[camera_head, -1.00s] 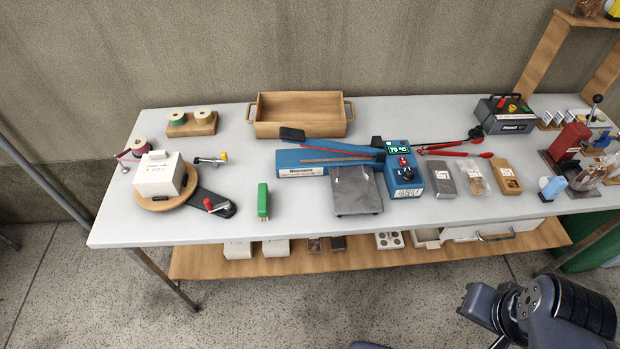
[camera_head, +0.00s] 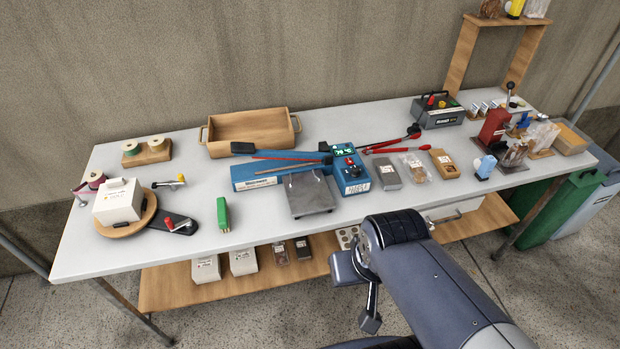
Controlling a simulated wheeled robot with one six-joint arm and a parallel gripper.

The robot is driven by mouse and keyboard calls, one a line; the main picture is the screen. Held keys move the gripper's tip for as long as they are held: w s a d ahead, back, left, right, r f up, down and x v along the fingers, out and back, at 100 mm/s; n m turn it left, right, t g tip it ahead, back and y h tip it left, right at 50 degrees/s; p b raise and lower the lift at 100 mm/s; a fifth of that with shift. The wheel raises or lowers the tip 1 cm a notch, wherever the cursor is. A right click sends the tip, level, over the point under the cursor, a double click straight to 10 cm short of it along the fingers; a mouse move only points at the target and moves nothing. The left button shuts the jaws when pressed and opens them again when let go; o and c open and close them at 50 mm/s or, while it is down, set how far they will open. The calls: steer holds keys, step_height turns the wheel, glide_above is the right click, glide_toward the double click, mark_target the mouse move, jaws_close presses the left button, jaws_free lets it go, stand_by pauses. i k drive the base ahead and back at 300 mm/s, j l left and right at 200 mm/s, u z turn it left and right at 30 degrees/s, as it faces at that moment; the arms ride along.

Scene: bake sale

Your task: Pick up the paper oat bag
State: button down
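No bag can be read clearly as the oat bag. A brown paper pack (camera_head: 445,164) with a label and a dark window lies on the right half of the table. Two white paper bags with small print, a left one (camera_head: 206,269) and a right one (camera_head: 243,262), stand on the lower wooden shelf. My gripper (camera_head: 370,318) seems to be the dark part at the end of my arm, in front of the table and away from all these bags. Its fingers are not clear, and I see nothing held in it.
A grey pack (camera_head: 387,173) and a clear bag (camera_head: 414,167) lie beside the brown pack. A blue sealer (camera_head: 351,182), a scale (camera_head: 309,194) and a wooden tray (camera_head: 250,150) are on the table (camera_head: 262,228). Small dark packs (camera_head: 280,253) share the lower shelf (camera_head: 178,287).

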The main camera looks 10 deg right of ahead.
mark_target(444, 165)
steer(key=i+l+z, duration=0.15)
steer(key=l, duration=0.3)
steer(key=i+l+z, duration=0.1)
steer(key=i+l, duration=0.15)
steer(key=l, duration=0.15)
steer(key=i+l+z, duration=0.15)
steer(key=l, duration=0.25)
steer(key=i+l+z, duration=0.1)
steer(key=i+l, duration=0.25)
